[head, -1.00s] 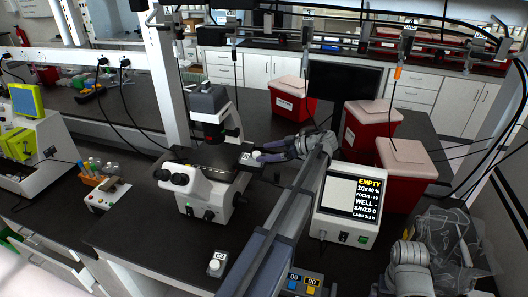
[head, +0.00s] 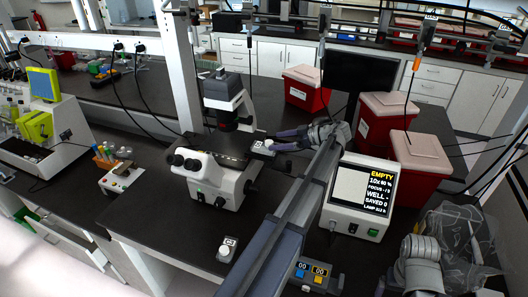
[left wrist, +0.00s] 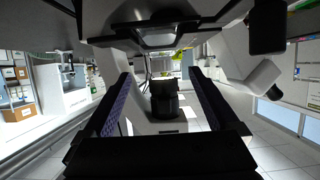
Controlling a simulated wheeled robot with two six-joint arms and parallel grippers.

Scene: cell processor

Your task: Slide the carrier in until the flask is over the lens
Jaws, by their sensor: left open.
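The microscope (head: 214,180) stands on the dark bench, with a lamp head (head: 222,92) above its stage (head: 222,160). A pale tab with a dark label (head: 262,147), apparently the carrier's end, sticks out at the stage's right side. My left gripper (head: 276,143) points left at this tab from the right; its fingers are open, close to the tab, and I cannot tell whether they touch it. In the left wrist view the two fingers (left wrist: 163,108) stand apart with a dark cylinder beyond them. I cannot make out the flask or the lens.
A monitor box (head: 358,196) reading EMPTY stands right of my left arm. Red bins (head: 375,125) with pale lids stand behind. A tube rack (head: 120,177) and a white machine (head: 38,130) are on the left. A small white knob unit (head: 226,250) sits near the front edge.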

